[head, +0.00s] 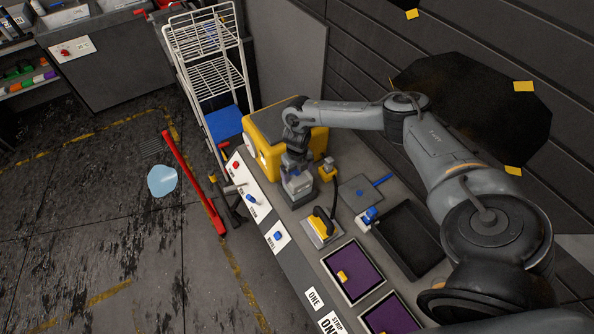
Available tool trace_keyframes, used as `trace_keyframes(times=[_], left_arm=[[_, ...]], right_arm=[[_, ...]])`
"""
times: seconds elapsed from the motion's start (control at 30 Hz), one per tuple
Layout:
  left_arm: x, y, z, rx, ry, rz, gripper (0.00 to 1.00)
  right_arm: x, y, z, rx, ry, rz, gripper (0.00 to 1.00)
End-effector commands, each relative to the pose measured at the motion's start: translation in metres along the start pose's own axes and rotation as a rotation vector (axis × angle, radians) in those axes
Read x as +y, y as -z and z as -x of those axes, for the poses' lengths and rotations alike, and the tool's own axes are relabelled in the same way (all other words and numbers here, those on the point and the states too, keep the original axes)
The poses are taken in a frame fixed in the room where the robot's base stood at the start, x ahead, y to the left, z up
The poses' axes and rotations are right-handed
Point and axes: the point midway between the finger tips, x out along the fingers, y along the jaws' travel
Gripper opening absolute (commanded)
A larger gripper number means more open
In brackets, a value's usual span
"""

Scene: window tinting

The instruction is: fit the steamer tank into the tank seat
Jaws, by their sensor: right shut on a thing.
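My right gripper (297,184) reaches in from the right over the bench, in front of the yellow machine (309,140). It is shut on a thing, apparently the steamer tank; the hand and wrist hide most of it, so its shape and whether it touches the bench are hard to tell. The tank seat cannot be made out clearly. A small yellow fitting (328,170) stands just right of the gripper. A yellow steam head (321,224) with a dark hose lies nearer on the bench. My left gripper is not in view.
A spray bottle with a blue top (370,216), a grey pad (361,195) and a black tray (410,241) are to the right. Purple-bedded trays (363,264) lie nearer. Labelled cards (279,237) line the left edge. A white wire rack (205,75) stands behind left.

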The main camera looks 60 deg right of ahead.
Motion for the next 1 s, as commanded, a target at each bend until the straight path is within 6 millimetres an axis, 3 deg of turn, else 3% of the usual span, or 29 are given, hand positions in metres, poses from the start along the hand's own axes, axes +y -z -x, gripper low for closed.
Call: trace_keyframes(times=[0.2, 0.23, 0.67, 1.0], left_arm=[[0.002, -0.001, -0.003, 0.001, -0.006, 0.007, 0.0], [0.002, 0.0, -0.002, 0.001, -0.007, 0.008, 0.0], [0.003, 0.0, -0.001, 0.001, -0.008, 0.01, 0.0], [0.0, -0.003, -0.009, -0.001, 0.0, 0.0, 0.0]], right_arm=[[0.0, -0.001, -0.004, -0.001, -0.001, -0.001, 0.18], [0.0, 0.0, -0.003, 0.0, 0.0, -0.001, 0.98], [0.0, -0.001, 0.007, -0.002, -0.001, 0.0, 1.0], [0.0, -0.001, 0.063, -0.005, -0.001, 0.0, 1.0]])
